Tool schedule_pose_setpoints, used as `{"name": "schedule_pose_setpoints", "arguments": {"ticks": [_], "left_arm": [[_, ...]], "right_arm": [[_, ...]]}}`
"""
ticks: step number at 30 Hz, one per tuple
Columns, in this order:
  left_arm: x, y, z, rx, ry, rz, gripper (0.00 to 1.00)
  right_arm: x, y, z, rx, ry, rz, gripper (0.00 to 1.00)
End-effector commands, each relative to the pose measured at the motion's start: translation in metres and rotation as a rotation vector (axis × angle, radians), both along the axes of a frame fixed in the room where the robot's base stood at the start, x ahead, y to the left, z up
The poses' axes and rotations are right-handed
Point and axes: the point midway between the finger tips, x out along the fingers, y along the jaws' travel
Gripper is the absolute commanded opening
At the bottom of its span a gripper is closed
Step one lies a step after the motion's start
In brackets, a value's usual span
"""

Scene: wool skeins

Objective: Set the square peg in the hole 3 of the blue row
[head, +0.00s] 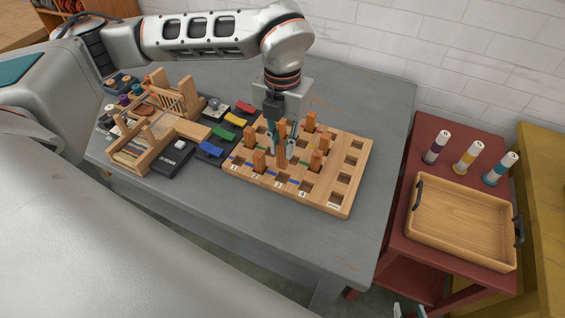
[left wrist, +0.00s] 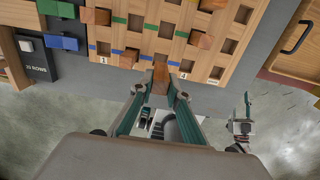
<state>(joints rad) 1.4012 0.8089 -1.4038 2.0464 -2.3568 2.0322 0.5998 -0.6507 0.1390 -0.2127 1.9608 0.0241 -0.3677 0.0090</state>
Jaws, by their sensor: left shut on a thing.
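The wooden pegboard (head: 345,207) lies on the grey table, with numbered labels along its front edge. The blue row is the front row, marked by blue lines between its holes. My left gripper (head: 281,146) is shut on a wooden square peg (head: 282,158), held upright over the front part of the board. The peg also shows between the fingertips in the left wrist view (left wrist: 160,75). I cannot tell whether its lower end is in a hole. Another peg (head: 259,162) stands left of it. My right gripper (left wrist: 243,124) looks open and empty, away from the board.
Several other pegs stand in the board around my left gripper. Colored pieces (head: 210,149) and a wooden loom-like rack (head: 140,155) stand left of the board. A red stand at right holds a wooden tray (head: 460,262) and spools (head: 468,156). The table right of the board is clear.

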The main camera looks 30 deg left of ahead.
Motion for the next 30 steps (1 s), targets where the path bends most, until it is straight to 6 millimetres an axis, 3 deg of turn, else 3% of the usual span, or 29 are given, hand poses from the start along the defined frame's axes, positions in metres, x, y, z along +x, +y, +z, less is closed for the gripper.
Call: {"name": "schedule_pose_setpoints", "arguments": {"ticks": [3,10,18,30], "left_arm": [[-0.001,0.0,-0.017,-0.001,0.002,0.0,0.03],[-0.001,0.0,-0.031,0.0,0.002,0.0,0.03],[-0.001,0.0,-0.066,0.0,0.003,0.001,0.03],[0.0,0.0,-0.07,0.0,0.0,0.0,0.03]], "right_arm": [[0.0,0.0,-0.001,0.0,0.001,0.0,0.33],[0.0,0.0,-0.001,0.0,0.001,0.0,0.33],[0.0,0.0,-0.003,0.0,0.001,0.0,0.33],[0.001,0.0,-0.004,0.0,-0.001,0.0,0.33]]}}
